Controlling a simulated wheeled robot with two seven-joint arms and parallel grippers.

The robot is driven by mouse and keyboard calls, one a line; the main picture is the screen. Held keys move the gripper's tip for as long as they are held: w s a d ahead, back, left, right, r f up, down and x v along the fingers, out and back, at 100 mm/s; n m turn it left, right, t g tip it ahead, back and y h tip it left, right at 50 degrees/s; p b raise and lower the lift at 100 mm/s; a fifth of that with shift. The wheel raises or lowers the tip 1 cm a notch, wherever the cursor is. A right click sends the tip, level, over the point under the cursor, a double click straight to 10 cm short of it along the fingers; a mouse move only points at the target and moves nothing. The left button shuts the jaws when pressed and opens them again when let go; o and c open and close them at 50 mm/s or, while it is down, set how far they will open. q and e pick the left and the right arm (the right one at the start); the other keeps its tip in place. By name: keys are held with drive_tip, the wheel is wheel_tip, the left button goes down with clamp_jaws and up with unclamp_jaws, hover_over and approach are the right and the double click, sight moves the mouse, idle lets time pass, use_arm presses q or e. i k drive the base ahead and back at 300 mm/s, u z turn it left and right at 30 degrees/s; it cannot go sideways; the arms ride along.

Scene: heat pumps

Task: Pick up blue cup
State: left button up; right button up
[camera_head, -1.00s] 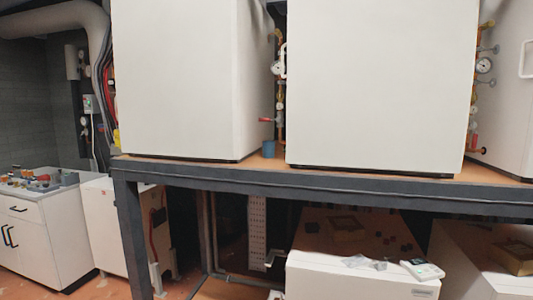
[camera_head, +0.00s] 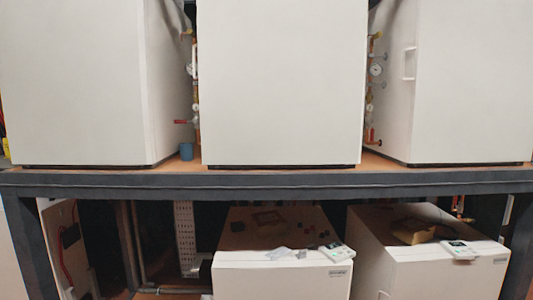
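The blue cup (camera_head: 187,151) stands upright on the raised orange-brown shelf (camera_head: 182,164), in the narrow gap between the left and middle white cabinets. It is just below a red-handled valve. Neither of my grippers shows in the head view.
Large white cabinets, left (camera_head: 75,80), middle (camera_head: 283,80) and right (camera_head: 470,80), crowd the shelf. Pipes with gauges (camera_head: 376,70) run in the gaps. A dark steel beam (camera_head: 270,184) edges the shelf. Lower white units (camera_head: 283,280) stand beneath it, with small devices (camera_head: 337,253) on top.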

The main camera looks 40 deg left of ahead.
sight(185, 149)
drive_tip(key=z, duration=0.35)
drive_tip(key=i, duration=1.1)
drive_tip(key=u, duration=1.9)
